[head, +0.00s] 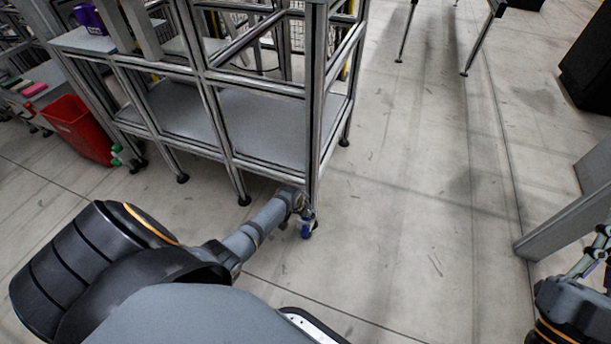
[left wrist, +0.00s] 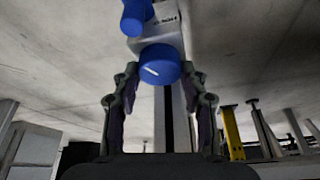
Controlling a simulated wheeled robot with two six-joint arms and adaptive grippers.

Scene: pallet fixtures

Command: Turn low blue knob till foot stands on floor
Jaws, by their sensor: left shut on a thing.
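The low blue knob (left wrist: 160,64) is a round blue cap with a white line mark, in the left wrist view. It sits between the two fingers of my left gripper (left wrist: 160,85), which is shut on it. A grey bracket (left wrist: 165,42) carries the knob, and a blue foot (left wrist: 136,16) shows beyond it at the top edge. In the head view my left gripper (head: 300,208) is at the base of the frame's near corner post, by the blue foot (head: 306,231). I cannot tell whether the foot touches the floor. My right gripper (head: 598,255) is partly cut off at the right edge.
The metal frame (head: 212,76) with grey shelves stands on several legs. A red bin (head: 80,128) is at the left. A grey beam (head: 565,225) lies at the right. The floor (head: 420,200) right of the frame is clear.

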